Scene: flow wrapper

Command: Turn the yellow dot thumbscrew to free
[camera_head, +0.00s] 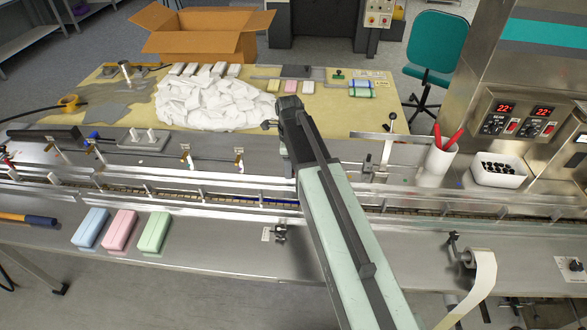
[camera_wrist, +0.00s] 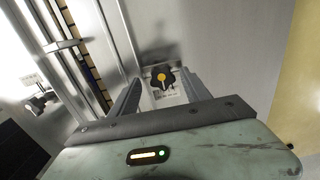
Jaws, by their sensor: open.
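The yellow dot thumbscrew (camera_wrist: 161,78) is a black lobed knob with a yellow dot at its centre, in the middle of the wrist view. It sits over a pale label plate on the grey metal deck. My gripper (camera_wrist: 160,77) is open, with one finger to the left of the knob and one to the right. I see a gap on both sides and cannot tell any contact. In the head view my arm reaches across the conveyor and its end (camera_head: 291,112) hides the fingers and most of the knob's surroundings.
Another dark knob (camera_wrist: 38,103) is across the conveyor chain (camera_wrist: 80,45) in the wrist view. Metal guide rails run along the conveyor. A heap of white packs (camera_head: 210,98) lies behind. Blue, pink and green bars (camera_head: 120,230) lie at front left. A lever (camera_head: 389,140) stands right of my arm.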

